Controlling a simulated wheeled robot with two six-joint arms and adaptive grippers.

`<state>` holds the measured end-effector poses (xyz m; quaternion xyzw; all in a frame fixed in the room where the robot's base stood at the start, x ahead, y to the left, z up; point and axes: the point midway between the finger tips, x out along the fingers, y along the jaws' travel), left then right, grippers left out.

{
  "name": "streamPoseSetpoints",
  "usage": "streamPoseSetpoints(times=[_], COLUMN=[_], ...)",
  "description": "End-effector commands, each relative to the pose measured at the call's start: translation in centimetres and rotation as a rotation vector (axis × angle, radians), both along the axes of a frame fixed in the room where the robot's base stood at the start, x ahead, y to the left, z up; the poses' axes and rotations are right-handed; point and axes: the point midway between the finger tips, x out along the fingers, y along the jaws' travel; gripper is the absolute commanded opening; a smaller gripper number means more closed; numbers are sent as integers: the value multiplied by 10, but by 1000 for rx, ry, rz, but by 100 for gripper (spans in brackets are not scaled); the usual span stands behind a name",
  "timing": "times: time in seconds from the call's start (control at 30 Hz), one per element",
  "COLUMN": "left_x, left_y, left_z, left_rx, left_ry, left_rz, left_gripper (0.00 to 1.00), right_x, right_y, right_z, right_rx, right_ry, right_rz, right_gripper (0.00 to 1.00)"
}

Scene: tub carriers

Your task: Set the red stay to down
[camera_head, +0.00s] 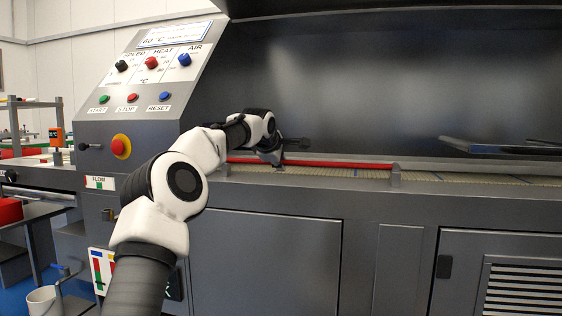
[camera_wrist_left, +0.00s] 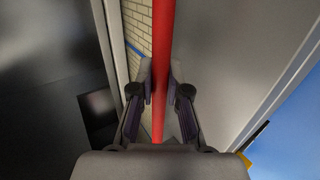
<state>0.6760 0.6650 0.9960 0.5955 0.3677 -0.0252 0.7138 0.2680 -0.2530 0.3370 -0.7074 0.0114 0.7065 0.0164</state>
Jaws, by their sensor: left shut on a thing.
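The red stay (camera_head: 335,164) is a long red rod. It lies nearly level along the front edge of the machine's opening, its right end by a small grey bracket (camera_head: 395,174). My left gripper (camera_head: 275,160) reaches it near its left part, and my own wrist hides some of that end. In the left wrist view the red stay (camera_wrist_left: 162,50) runs straight between the two fingers of my left gripper (camera_wrist_left: 160,85), which are shut on it. My right gripper is in neither view.
A slanted control panel (camera_head: 150,65) with knobs, buttons and a red emergency stop (camera_head: 121,146) stands left of the opening. A pale conveyor belt (camera_head: 450,178) runs behind the stay. A dark hood edge (camera_head: 400,14) hangs above. A dark flat plate (camera_head: 500,149) juts out at right.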

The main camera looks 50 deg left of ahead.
Motion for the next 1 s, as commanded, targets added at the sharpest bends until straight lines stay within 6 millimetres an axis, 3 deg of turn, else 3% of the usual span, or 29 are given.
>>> streamPoseSetpoints(times=[0.47,0.5,0.57,0.87,1.0], left_x=[1,1,1,0,-11], left_y=[-1,-1,-1,-1,-7], left_z=[-9,-9,-9,-6,4], left_rx=[-20,-20,-21,-16,-16], left_ry=[-4,-4,-3,-8,-9], left_rz=[0,0,0,0,-2], left_gripper=[0,22,41,41,41], right_x=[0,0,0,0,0], right_y=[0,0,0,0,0], right_z=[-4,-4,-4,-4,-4], right_rx=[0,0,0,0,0], right_ry=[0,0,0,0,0], right_rz=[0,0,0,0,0], right_gripper=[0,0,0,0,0])
